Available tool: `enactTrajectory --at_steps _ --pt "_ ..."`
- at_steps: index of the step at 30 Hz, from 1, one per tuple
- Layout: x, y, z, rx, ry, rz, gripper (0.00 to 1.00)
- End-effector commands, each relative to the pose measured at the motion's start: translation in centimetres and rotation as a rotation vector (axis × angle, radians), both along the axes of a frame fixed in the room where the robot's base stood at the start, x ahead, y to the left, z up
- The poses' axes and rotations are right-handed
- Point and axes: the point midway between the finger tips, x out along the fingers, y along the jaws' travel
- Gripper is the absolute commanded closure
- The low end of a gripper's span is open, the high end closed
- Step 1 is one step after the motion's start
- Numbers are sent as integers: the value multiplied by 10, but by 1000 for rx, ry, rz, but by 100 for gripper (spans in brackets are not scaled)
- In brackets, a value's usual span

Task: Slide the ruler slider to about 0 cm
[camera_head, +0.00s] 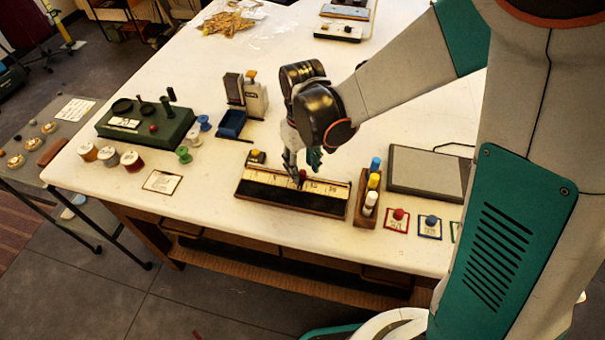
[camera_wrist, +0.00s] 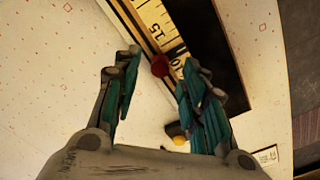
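The ruler (camera_head: 270,188) is a long dark-framed block with a pale numbered scale, lying near the front edge of the table. Its slider has a red knob (camera_head: 303,174). In the wrist view the red knob (camera_wrist: 159,66) is by the 10 and 15 marks on the pale scale (camera_wrist: 150,16). My gripper (camera_head: 302,166) is over the ruler, with its fingers pointing down. In the wrist view my gripper (camera_wrist: 158,75) is open, with one finger on each side of the knob. I cannot tell whether a finger touches the knob.
A small block with a yellow-orange knob (camera_head: 257,155) stands behind the ruler's left end. A wooden rack of coloured pegs (camera_head: 365,207) stands close to its right end. A grey flat box (camera_head: 427,172) lies farther right. The table left of the ruler is clear up to a small card (camera_head: 162,182).

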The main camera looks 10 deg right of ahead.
Motion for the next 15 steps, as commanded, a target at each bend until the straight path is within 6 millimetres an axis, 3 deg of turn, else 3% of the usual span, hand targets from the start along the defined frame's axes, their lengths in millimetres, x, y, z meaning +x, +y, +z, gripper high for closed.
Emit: enactTrajectory --at_steps 4,15 --pt "0 0 -13 0 0 0 61" --pt "0 0 -16 0 0 0 61"
